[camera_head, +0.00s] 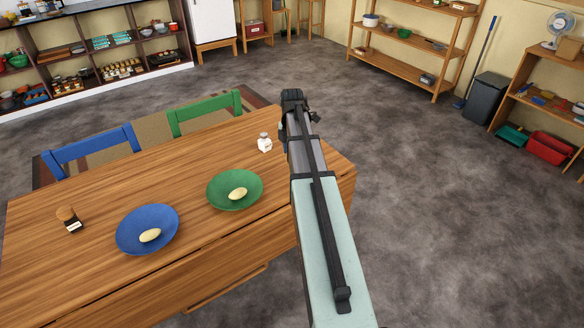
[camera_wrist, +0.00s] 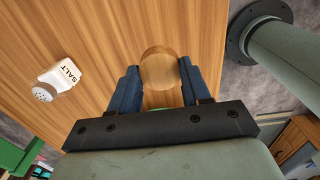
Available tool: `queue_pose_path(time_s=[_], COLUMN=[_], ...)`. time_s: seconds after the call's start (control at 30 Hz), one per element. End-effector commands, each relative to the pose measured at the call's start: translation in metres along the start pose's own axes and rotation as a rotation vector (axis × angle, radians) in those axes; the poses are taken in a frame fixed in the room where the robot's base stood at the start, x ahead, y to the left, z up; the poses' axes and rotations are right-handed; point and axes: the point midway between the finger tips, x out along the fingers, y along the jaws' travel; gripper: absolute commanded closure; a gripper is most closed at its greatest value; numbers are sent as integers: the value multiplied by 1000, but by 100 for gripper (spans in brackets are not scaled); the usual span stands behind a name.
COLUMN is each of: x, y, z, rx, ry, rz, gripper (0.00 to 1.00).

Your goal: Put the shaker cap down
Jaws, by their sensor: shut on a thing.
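The shaker cap (camera_wrist: 158,66), round and of light wood, is between the blue fingers of my gripper (camera_wrist: 160,78) in the wrist view. The gripper is shut on it, above the wooden table; the gap beneath it cannot be judged. The white salt shaker (camera_wrist: 60,77) is to the left, apart from the cap, with its perforated metal top bare. In the head view the salt shaker (camera_head: 264,143) stands upright near the table's far right part, left of my arm. My arm hides the fingers and cap there.
The wooden table (camera_head: 110,190) holds a green plate (camera_head: 217,199) and a blue plate (camera_head: 131,236), each with a pale oval item. A dark shaker with a wooden cap (camera_head: 69,218) stands at the left. Bare tabletop lies around the salt shaker. Blue (camera_head: 93,150) and green (camera_head: 205,110) chairs stand behind.

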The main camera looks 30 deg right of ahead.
Motion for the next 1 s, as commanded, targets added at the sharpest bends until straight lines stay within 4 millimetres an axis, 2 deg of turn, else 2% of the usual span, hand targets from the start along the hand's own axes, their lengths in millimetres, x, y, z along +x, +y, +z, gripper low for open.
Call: queue_pose_path(time_s=[0.1,0.37,0.6,1.0], x=[19,37,63,69], y=[-1,0,0,0], z=[0,0,0,0], rx=[0,1,1,1], ry=[1,1,1,0], rz=[-2,-1,-1,-1], gripper=[81,81,81,81])
